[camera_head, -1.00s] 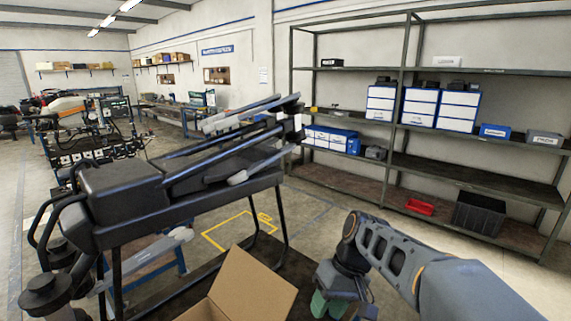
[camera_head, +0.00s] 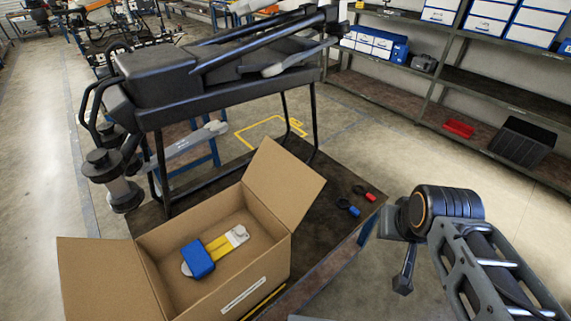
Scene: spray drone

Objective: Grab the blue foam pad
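A blue block (camera_head: 198,258), which looks like the blue foam pad, lies inside an open cardboard box (camera_head: 270,250). It sits at one end of a yellow two-strip piece (camera_head: 219,245) with a pale grey-white end (camera_head: 237,235). Whether the block is fixed to this piece cannot be told. My arm is at the right of the view, beyond the box's right side. A dark narrow part that seems to be my gripper (camera_head: 404,272) hangs from its end, well apart from the blue block. Its fingers cannot be made out clearly, and nothing is seen held.
The box stands on a dark table (camera_head: 318,240) with its flaps spread outward. Small red-and-blue items (camera_head: 348,207) lie near the table's right corner. A large black drone frame (camera_head: 200,75) stands behind the box. Shelving (camera_head: 440,100) lines the back right.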

